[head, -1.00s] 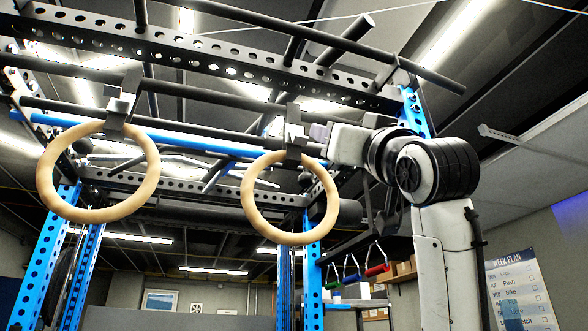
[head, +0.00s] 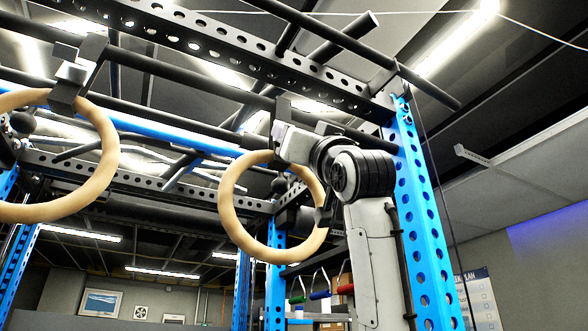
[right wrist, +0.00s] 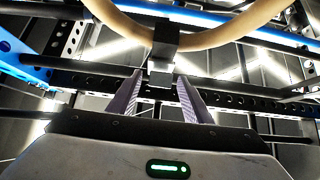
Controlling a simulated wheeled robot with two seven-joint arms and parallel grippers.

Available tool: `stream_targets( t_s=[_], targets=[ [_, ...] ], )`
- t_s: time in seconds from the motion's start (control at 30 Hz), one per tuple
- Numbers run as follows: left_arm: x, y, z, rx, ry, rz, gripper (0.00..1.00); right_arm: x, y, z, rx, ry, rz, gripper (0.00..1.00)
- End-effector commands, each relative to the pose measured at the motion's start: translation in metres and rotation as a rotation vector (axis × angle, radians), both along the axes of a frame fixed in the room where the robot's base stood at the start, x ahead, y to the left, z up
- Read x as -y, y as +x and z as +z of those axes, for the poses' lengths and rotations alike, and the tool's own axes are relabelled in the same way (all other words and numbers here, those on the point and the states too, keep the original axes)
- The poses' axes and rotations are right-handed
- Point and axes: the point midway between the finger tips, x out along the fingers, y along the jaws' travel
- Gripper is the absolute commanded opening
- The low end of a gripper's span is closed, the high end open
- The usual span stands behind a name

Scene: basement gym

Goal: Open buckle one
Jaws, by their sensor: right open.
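Two wooden rings hang from dark straps on the rack: a left ring (head: 108,160) and a right ring (head: 228,205). The left strap carries a grey metal buckle (head: 72,72). At the right ring's dark strap (head: 283,108), my right gripper (head: 281,143) largely covers the buckle in the head view. In the right wrist view, my right gripper (right wrist: 160,74) is open, its two fingers pointing at the small grey buckle (right wrist: 160,79) beneath the dark strap block (right wrist: 165,40). The buckle appears between the fingertips; contact cannot be told. My left gripper is out of view.
A blue perforated upright (head: 425,215) stands just right of my right arm. Dark rack beams (head: 215,45) and a blue bar (head: 170,133) run overhead. Coloured handles (head: 320,295) hang lower behind the right ring.

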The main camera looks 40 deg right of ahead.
Motion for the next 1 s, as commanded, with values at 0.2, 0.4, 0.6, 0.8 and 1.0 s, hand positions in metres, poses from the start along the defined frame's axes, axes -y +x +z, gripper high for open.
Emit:
stream_targets(
  t_s=[0.2,0.4,0.6,0.8,1.0],
  targets=[
    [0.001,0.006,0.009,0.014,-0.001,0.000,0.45,0.003,0.007,0.007,0.000,0.000,0.000,0.45],
    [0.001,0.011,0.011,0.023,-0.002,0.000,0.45,0.002,0.007,0.007,0.001,0.000,0.000,0.45],
    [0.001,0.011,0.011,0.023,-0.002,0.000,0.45,0.002,0.007,0.007,0.001,0.000,0.000,0.12],
    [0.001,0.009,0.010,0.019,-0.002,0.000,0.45,0.002,0.005,0.009,-0.016,0.009,0.001,0.04],
    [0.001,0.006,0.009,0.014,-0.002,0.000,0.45,-0.001,-0.004,0.019,-0.166,0.059,0.004,0.04]
  ],
)
